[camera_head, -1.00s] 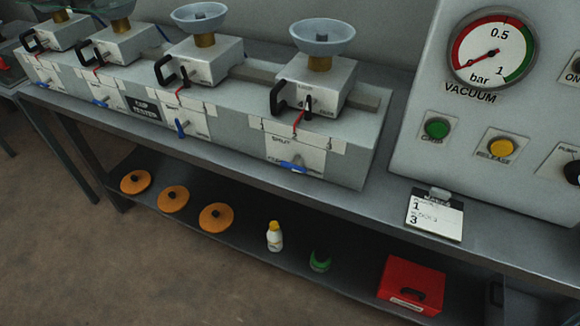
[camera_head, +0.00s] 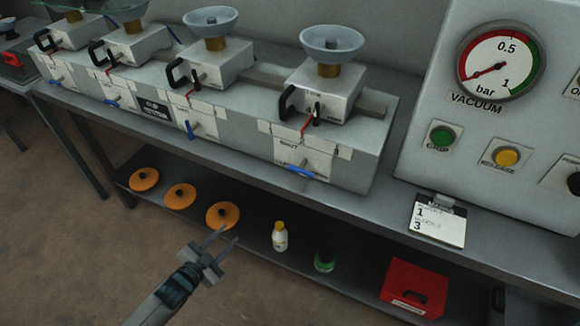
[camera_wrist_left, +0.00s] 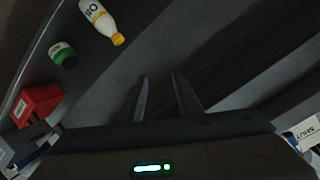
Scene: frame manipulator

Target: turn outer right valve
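The outer right valve has a blue handle (camera_head: 296,169) low on the front of the rightmost grey unit, below a white label. The handle lies roughly crosswise. A red lever (camera_head: 306,124) shows higher on the same unit. My left gripper (camera_head: 226,236) is at the lower middle of the head view, below and left of that valve, apart from it. Its two fingers are spread with nothing between them. The left wrist view also shows both fingers (camera_wrist_left: 159,84) apart and empty. The valve's blue handle is not clearly visible there. My right gripper is not in view.
Other units with blue handles (camera_head: 195,129) stand to the left. The lower shelf holds orange discs (camera_head: 222,216), a white bottle (camera_head: 280,238), a green-labelled container (camera_head: 324,261) and a red box (camera_head: 412,287). A clipboard (camera_head: 438,221) lies near the bench edge, below the vacuum panel (camera_head: 470,120).

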